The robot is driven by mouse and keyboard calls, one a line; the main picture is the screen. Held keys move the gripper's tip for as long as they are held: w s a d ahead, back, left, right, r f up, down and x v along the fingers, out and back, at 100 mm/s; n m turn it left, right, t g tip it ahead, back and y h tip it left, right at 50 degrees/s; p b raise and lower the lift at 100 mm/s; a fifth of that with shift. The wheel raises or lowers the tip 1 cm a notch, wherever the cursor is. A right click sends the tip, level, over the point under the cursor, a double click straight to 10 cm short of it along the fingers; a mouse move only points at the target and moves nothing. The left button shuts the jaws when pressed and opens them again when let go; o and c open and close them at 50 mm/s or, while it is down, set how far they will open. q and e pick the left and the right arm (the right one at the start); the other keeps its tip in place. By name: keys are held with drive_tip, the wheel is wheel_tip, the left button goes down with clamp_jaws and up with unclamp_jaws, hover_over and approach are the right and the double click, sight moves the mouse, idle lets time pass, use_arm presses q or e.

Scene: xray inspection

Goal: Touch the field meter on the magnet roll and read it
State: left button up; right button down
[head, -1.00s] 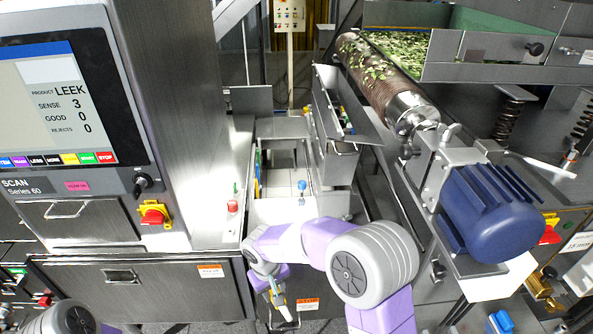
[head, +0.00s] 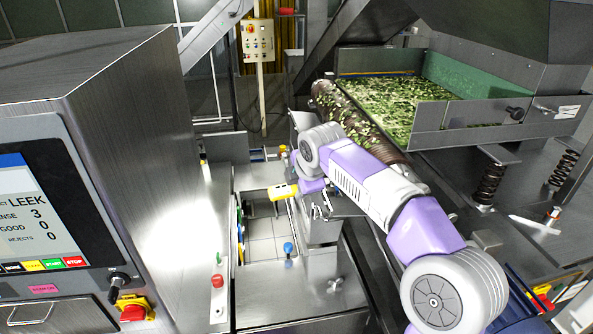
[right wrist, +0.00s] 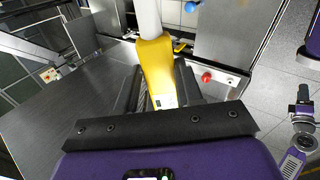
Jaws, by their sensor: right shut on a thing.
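The magnet roll (head: 345,114) lies aslant beside the leaf-filled tray in the head view, with green leaf bits on it. My right forearm hides part of its lower end. My right gripper (right wrist: 158,92) is shut on the yellow field meter (right wrist: 157,62), whose small pale display faces the wrist camera. In the head view the yellow meter (head: 283,191) is left of the roll and apart from it, over the open chute. My left gripper (right wrist: 302,98) seems to show small at the right of the right wrist view; its jaws are unclear.
The steel inspection cabinet (head: 110,110) with its LEEK screen stands at the left. The leaf tray (head: 480,115) is at the right, behind my right arm. A blue knob (head: 288,247) and a red button (head: 217,281) stand near the chute.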

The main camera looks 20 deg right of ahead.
drive_tip(key=shift+d+r, duration=0.35)
drive_tip(key=shift+r, duration=0.05)
drive_tip(key=shift+d, duration=0.65)
drive_tip(key=shift+s+d, duration=0.2)
drive_tip(key=shift+d, duration=2.85)
drive_tip(key=shift+s+d+p, duration=0.15)
drive_tip(key=shift+d+p, duration=0.15)
drive_tip(key=shift+d, duration=0.3)
drive_tip(key=shift+a, duration=0.2)
drive_tip(key=shift+w+a, duration=0.2)
drive_tip(key=shift+a, duration=0.4)
